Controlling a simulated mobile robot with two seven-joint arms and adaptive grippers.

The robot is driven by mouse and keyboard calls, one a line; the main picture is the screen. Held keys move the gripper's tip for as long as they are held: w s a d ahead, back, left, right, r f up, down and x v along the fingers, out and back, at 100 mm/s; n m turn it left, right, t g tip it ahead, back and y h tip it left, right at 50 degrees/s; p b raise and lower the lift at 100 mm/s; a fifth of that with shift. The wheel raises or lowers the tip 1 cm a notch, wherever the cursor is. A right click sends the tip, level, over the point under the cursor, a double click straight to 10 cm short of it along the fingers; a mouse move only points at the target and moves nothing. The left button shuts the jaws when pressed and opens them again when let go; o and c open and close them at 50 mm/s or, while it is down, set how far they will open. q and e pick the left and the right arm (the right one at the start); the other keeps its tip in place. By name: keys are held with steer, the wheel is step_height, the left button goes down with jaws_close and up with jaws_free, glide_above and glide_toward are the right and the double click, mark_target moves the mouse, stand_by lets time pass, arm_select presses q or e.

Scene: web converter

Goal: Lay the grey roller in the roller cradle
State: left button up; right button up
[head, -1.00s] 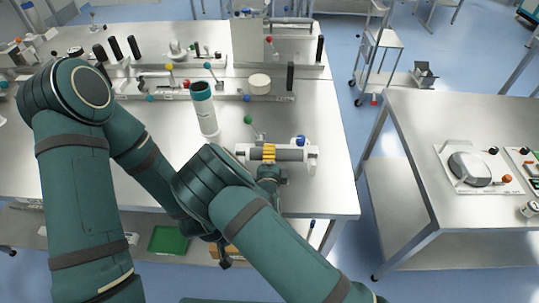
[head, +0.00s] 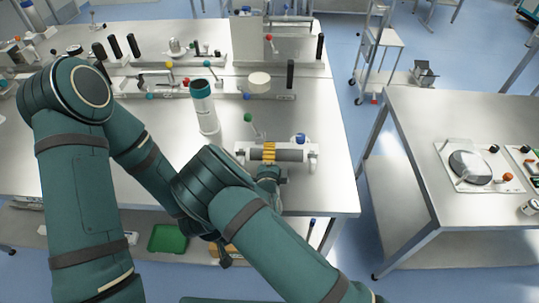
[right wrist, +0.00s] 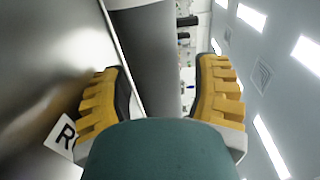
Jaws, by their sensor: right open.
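The grey roller (head: 290,155) lies level across the white roller cradle (head: 313,157), its ends at the two white end supports. My right gripper (head: 268,153) is at the roller from the near side, its yellow fingers showing over the roller's left-middle part. In the right wrist view my right gripper (right wrist: 165,95) is open, its fingers spread wide with the grey roller (right wrist: 158,62) between them. Gaps show beside the roller there. How firmly it rests in the cradle is partly hidden by the fingers. The end of my left arm is hidden behind my right arm.
A white canister with a dark top (head: 203,108) stands left of the cradle. A green-knobbed lever (head: 248,118) and a blue knob (head: 301,138) are close behind it. The bench's right side is bare. A second steel table (head: 430,120) stands across a gap.

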steer(key=shift+s+f, duration=0.1)
steer(key=shift+f, duration=0.1)
steer(key=shift+s+r, duration=0.2)
steer(key=shift+s, duration=1.7)
steer(key=shift+s+r, duration=0.15)
steer(key=shift+s, duration=1.7)
